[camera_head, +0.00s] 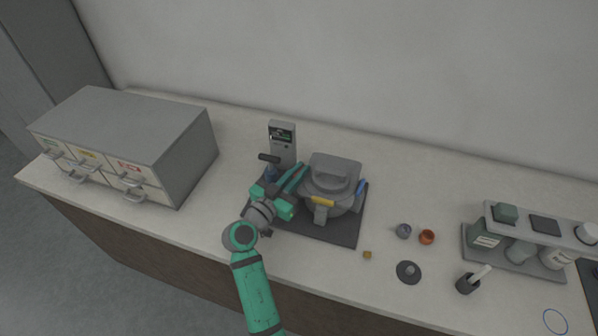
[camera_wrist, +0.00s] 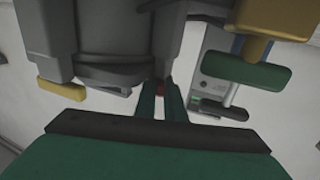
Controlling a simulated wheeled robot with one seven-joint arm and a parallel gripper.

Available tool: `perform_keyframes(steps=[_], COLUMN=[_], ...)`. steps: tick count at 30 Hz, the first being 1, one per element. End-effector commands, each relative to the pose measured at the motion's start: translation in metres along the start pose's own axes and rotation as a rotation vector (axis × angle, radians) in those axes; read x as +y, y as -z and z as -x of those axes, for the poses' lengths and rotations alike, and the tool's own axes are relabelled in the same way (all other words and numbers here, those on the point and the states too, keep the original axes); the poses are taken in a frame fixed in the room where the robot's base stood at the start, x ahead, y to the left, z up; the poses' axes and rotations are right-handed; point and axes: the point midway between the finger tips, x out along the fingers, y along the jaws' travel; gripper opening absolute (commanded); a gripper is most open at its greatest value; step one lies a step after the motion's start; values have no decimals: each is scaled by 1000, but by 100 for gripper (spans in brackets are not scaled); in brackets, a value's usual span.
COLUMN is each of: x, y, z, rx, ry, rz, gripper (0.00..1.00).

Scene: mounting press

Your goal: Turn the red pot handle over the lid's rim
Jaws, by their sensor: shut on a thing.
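The grey pot with its lid (camera_head: 335,172) stands on a dark base plate (camera_head: 340,232). A yellow handle (camera_head: 323,201) is at its front and a blue handle (camera_head: 361,190) at its right. My gripper (camera_head: 300,172) reaches to the pot's left side. In the wrist view my two teal fingers (camera_wrist: 160,103) are closed around a small red piece, the red handle (camera_wrist: 160,89), beside the grey pot body (camera_wrist: 110,40). Only a bit of the red handle shows between the fingertips; in the head view my gripper hides it. I cannot tell its turn angle.
A grey control post with a screen (camera_head: 282,143) stands behind my gripper. A drawer cabinet (camera_head: 125,145) is at the left. The counter between cabinet and plate is clear.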

Motion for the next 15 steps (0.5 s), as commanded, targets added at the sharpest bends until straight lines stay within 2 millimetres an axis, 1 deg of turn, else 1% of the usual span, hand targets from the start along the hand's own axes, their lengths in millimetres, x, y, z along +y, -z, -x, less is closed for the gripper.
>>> perform_keyframes(steps=[1, 9, 15], x=[-3, -2, -1], y=[0, 0, -1], z=[-1, -1, 0], rx=[-1, 0, 1], ry=[-33, -211, -246], rz=[1, 0, 0], gripper=[0, 0, 0])
